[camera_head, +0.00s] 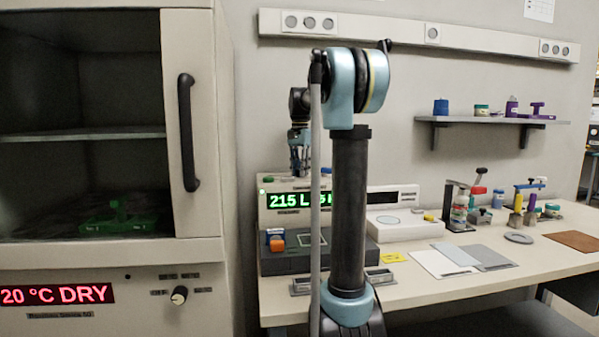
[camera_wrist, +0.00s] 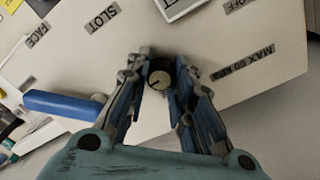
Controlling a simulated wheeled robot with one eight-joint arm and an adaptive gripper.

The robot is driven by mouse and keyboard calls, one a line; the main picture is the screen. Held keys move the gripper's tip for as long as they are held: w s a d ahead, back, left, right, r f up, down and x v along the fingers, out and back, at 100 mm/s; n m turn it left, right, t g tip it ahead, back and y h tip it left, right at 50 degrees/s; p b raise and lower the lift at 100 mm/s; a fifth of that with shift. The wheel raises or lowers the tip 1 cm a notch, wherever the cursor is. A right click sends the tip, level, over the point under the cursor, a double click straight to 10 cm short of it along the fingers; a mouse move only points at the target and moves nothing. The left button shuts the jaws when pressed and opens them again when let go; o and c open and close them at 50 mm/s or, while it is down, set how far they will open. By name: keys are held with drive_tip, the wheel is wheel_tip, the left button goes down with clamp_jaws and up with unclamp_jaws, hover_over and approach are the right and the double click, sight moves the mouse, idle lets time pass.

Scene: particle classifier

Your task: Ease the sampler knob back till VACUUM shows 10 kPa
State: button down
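In the wrist view a small round knob (camera_wrist: 160,77), dark with a pale face and a dark pointer line, sits on a pale panel. I take it for the sampler knob. My gripper (camera_wrist: 161,72) has one finger on each side of it, and the fingertips appear to touch it. In the head view my gripper (camera_head: 300,160) hangs over the top of the instrument, and the knob is hidden there. My arm covers the rest, so I cannot read the vacuum value.
A blue bar-shaped handle (camera_wrist: 62,104) lies left of my fingers in the wrist view. In the head view a cabinet (camera_head: 190,230) with a red "20 °C DRY" display stands left. The bench holds a white device (camera_head: 410,228), flat sheets (camera_head: 440,263) and several small tools.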

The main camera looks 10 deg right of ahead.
drive_tip(key=shift+n, duration=0.3)
drive_tip(key=n, duration=0.4)
drive_tip(key=shift+w, duration=0.1)
drive_tip(key=shift+n, duration=2.7)
drive_tip(key=c, duration=1.4)
unclamp_jaws()
drive_tip(key=shift+o, duration=0.2)
drive_tip(key=shift+r, duration=0.1)
wheel_tip(320, 180, up, 12)
